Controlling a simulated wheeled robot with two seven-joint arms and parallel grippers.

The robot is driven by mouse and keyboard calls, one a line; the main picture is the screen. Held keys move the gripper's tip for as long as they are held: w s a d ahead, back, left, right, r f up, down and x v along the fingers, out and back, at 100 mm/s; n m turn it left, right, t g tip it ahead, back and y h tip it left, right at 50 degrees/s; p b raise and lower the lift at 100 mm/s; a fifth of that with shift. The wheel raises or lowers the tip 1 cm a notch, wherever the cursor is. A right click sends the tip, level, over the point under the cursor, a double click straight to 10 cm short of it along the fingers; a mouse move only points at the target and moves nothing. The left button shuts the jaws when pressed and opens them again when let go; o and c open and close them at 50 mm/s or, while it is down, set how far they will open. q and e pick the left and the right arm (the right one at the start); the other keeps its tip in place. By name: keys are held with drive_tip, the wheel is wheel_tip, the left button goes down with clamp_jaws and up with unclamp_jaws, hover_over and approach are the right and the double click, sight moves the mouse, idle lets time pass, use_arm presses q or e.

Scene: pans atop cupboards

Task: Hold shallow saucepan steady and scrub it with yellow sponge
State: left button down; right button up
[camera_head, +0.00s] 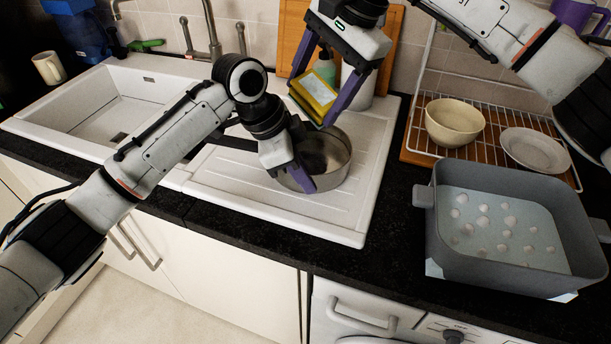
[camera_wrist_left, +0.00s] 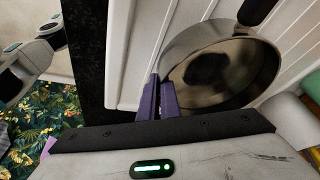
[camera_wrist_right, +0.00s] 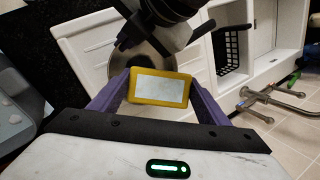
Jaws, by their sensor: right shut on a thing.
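The shallow saucepan (camera_head: 335,150) stands on the white ribbed drainboard, with a dark patch on its inner bottom. In the left wrist view the saucepan (camera_wrist_left: 225,65) lies to the right of the fingers. My left gripper (camera_head: 302,178) is at its near-left rim; its fingers (camera_wrist_left: 160,90) are close together and look shut on the pan wall. The contact is partly hidden. My right gripper (camera_head: 325,103) is shut on the yellow sponge (camera_head: 314,90), held above the pan's far side. The sponge (camera_wrist_right: 160,87) shows a pale face with a yellow border in the right wrist view.
A grey tub (camera_head: 437,235) with water and suds stands on the dark counter at right. Behind it, a rack holds a cream bowl (camera_head: 455,118) and a plate (camera_head: 535,150). A tap (camera_head: 207,30) and sink (camera_head: 75,118) are at left. Bottles and a wooden board stand behind the pan.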

drive_tip(key=shift+w+f+m, duration=0.15)
drive_tip(key=shift+f+m, duration=0.4)
drive_tip(key=shift+m, duration=0.05)
wheel_tip(320, 180, down, 7)
drive_tip(key=w+m+g, duration=0.1)
drive_tip(key=m, duration=0.7)
drive_tip(key=shift+d+m+y, duration=0.3)
drive_tip(key=shift+d, duration=0.1)
drive_tip(key=shift+f, duration=2.4)
drive_tip(key=shift+f, duration=0.65)
drive_tip(key=shift+a, duration=0.1)
